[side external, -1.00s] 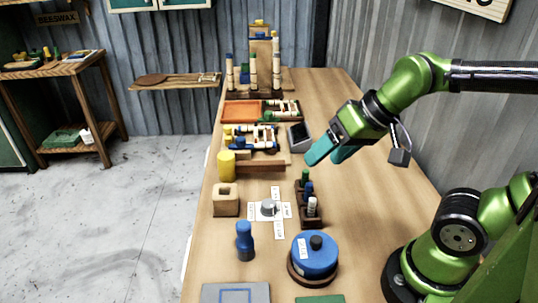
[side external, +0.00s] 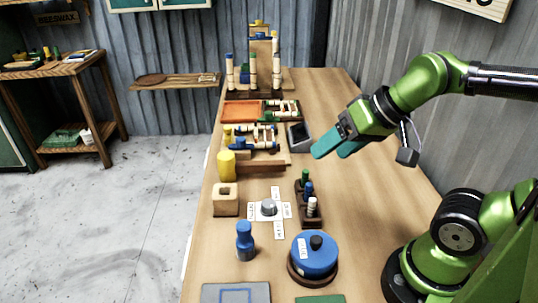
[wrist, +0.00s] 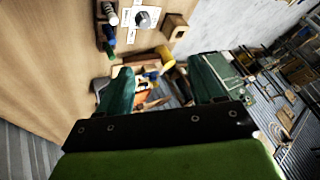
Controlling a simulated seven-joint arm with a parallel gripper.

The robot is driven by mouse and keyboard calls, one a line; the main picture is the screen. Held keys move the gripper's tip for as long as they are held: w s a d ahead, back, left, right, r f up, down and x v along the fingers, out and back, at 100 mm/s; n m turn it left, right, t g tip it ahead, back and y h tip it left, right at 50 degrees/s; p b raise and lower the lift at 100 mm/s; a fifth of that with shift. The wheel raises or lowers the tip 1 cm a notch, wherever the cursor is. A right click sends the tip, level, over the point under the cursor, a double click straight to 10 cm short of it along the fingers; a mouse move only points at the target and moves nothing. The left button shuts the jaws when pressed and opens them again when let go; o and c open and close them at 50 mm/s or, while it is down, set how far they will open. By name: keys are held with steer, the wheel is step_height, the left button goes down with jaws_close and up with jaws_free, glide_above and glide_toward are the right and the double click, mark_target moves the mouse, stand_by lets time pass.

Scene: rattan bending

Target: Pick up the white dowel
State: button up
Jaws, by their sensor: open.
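The white dowel (side external: 312,205) stands upright in the near slot of a small dark wooden rack (side external: 309,219). A blue dowel (side external: 308,188) and a green dowel (side external: 305,176) stand behind it in the same rack. In the wrist view the white dowel (wrist: 111,15) shows at the top, left of centre. My gripper (side external: 331,151) has teal fingers, spread apart and empty. It is above the table, farther back than the rack and apart from it. It also shows in the wrist view (wrist: 162,86).
A knob on white labelled cards (side external: 268,207) sits left of the rack, and a round blue-topped device (side external: 315,253) sits in front. A wooden block (side external: 226,200), blue peg (side external: 245,241) and yellow cylinder (side external: 226,165) line the left side. Table right of the rack is clear.

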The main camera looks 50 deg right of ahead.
steer(key=c, duration=0.3)
steer(key=shift+f, duration=0.1)
steer(key=n+g+h, duration=0.2)
steer(key=g, duration=0.5)
glide_above(313, 199)
step_height(313, 199, down, 5)
steer(key=f, duration=0.7)
steer(key=s+f, duration=0.1)
steer(key=f, duration=0.2)
steer(key=shift+a+f, duration=0.15)
steer(key=shift+f, duration=0.1)
steer(key=shift+w+f, duration=0.15)
steer(key=shift+f, duration=0.8)
steer(key=shift+w+f, duration=0.2)
steer(key=shift+f, duration=0.75)
steer(key=shift+w+f, duration=0.15)
steer(key=shift+f, duration=0.8)
